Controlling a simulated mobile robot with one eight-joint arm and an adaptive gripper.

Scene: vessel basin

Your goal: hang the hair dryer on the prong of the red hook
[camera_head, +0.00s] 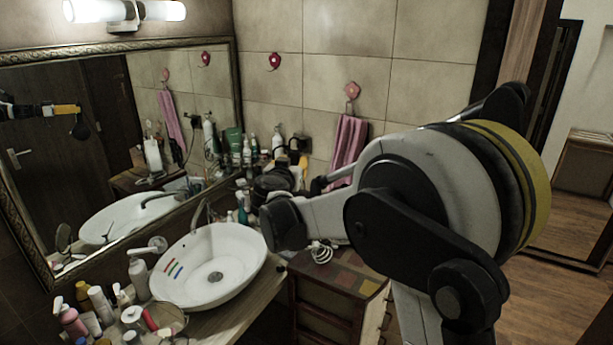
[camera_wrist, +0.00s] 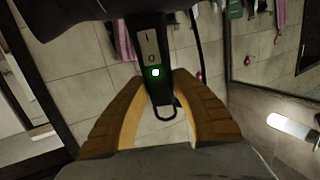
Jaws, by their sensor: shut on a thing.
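The wrist view shows my gripper (camera_wrist: 163,80) shut on the hair dryer (camera_wrist: 151,45), with its fingers on either side of the black handle. A grey switch panel with a lit green light faces the camera, and a hanging loop shows at the handle's end. The dryer's head is a dark mass cut off at the top edge. The red hook (camera_head: 274,61) is on the tiled wall right of the mirror; it also shows small in the wrist view (camera_wrist: 197,75), apart from the dryer. In the head view, I cannot clearly make out the gripper and dryer directly; the mirror reflects them.
A pink hook (camera_head: 352,90) holds a pink towel (camera_head: 347,150) right of the red hook. Below are a white basin (camera_head: 235,255), a faucet and many bottles. A framed mirror (camera_head: 120,130) fills the left. The wall around the red hook is bare.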

